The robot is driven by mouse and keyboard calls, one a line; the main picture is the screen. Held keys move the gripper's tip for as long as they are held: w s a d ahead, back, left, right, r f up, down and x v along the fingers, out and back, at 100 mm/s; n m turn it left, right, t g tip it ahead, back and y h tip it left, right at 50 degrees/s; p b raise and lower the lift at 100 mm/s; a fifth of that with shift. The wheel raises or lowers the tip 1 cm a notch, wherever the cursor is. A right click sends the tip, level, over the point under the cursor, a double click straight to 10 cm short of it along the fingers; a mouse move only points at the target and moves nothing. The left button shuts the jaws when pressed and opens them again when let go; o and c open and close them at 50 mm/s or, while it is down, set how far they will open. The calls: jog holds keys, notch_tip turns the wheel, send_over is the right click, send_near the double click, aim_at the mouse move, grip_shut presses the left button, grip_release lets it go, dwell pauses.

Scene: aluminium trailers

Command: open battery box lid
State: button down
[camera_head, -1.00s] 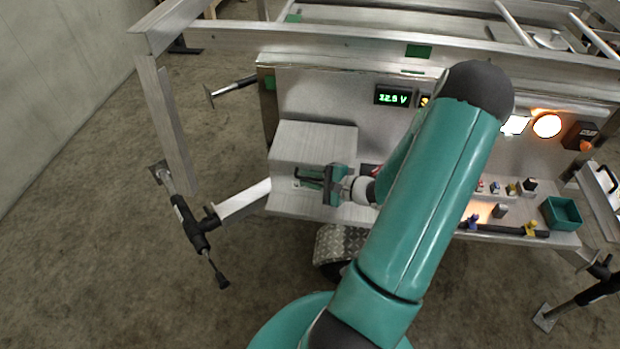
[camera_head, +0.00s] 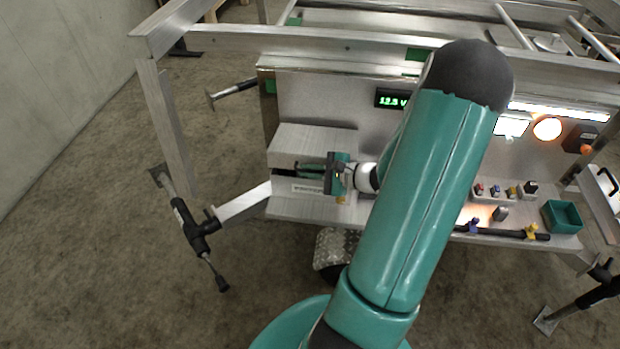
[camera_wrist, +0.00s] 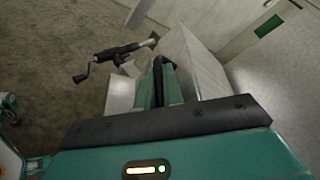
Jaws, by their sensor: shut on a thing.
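The battery box (camera_head: 318,211) is a brushed aluminium box at the left end of the trailer's shelf. Its lid (camera_head: 312,139) is raised a little, with a dark gap along the front between lid and box. My gripper (camera_head: 308,168) reaches in from the right at the front of the box. In the wrist view my gripper (camera_wrist: 163,78) has its green fingers close together on a black handle (camera_wrist: 161,63) beside the pale metal lid (camera_wrist: 192,62). The fingers hide part of the handle, and the box's inside cannot be seen.
A green-lit voltage display (camera_head: 391,99) is on the panel behind, partly covered by my arm. A lit round lamp (camera_head: 547,129), a green tray (camera_head: 562,215) and small switches (camera_head: 506,190) are to the right. A trailer jack (camera_head: 192,230) stands left.

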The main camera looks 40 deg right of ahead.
jog(key=d+r+m, duration=0.1)
jog(key=r, duration=0.2)
jog(key=w+r+m+g+y, duration=0.1)
jog(key=r, duration=0.2)
jog(key=w+d+r+m+g, duration=0.1)
jog(key=r, duration=0.2)
jog(key=shift+d+r+m+y, duration=0.25)
jog(key=shift+d+m+y, duration=0.05)
jog(key=shift+m+y, duration=0.1)
jog(key=w+d+r+m+g+y, duration=0.1)
jog(key=w+d+r+m, duration=0.2)
jog(key=w+d+r, duration=0.2)
jog(key=shift+d+r+y, duration=0.3)
jog(key=shift+d+r, duration=0.6)
jog(key=shift+r, duration=0.2)
jog(key=shift+w, duration=0.1)
jog(key=c, duration=1.8)
grip_release()
jog(key=v, duration=1.3)
jog(key=shift+s+d+r, duration=0.2)
jog(key=shift+s+r, duration=0.05)
jog(key=shift+r, duration=0.05)
